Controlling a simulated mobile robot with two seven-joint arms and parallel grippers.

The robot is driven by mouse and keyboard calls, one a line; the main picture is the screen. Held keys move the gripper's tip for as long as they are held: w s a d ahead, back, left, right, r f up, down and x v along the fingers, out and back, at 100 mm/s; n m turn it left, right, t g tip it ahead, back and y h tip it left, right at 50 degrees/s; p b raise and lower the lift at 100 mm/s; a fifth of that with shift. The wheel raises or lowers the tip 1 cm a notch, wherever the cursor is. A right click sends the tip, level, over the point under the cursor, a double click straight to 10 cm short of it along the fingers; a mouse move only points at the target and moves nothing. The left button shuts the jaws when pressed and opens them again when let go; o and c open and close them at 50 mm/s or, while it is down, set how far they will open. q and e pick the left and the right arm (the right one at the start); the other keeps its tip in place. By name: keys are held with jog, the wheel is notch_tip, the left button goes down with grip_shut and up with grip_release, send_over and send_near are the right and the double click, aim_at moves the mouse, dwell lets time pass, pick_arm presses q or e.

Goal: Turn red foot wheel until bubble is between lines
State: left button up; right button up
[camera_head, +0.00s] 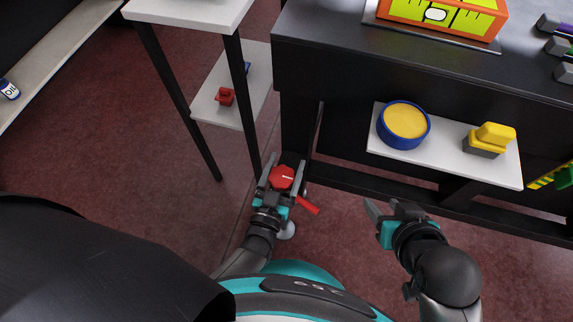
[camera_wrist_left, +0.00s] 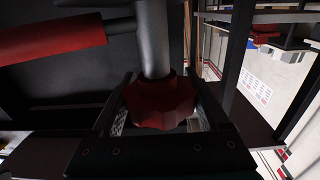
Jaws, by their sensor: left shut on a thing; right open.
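The red foot wheel (camera_head: 282,177) is low at the table leg, between the fingers of my left gripper (camera_head: 281,170). My left gripper is shut on it. In the left wrist view the lobed red wheel (camera_wrist_left: 158,103) sits between both fingers below a grey metal stem (camera_wrist_left: 153,40). An orange and yellow level (camera_head: 478,18) stands on the dark table, with a pale vial window (camera_head: 436,15). The bubble's place against the lines is too small to tell. My right gripper (camera_head: 384,207) is open and empty, in front of the table.
A red handle (camera_head: 307,206) sticks out beside the wheel; it also shows in the left wrist view (camera_wrist_left: 50,39). The dark table (camera_head: 330,58) has a white shelf (camera_head: 446,163) with a blue-rimmed yellow tub (camera_head: 405,121) and a yellow block (camera_head: 495,134). A white side table (camera_head: 190,10) stands left.

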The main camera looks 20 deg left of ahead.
dwell(0.4)
pick_arm(q)
jog(key=o, duration=1.2)
jog(key=shift+o, duration=0.2)
jog(key=shift+s, duration=0.1)
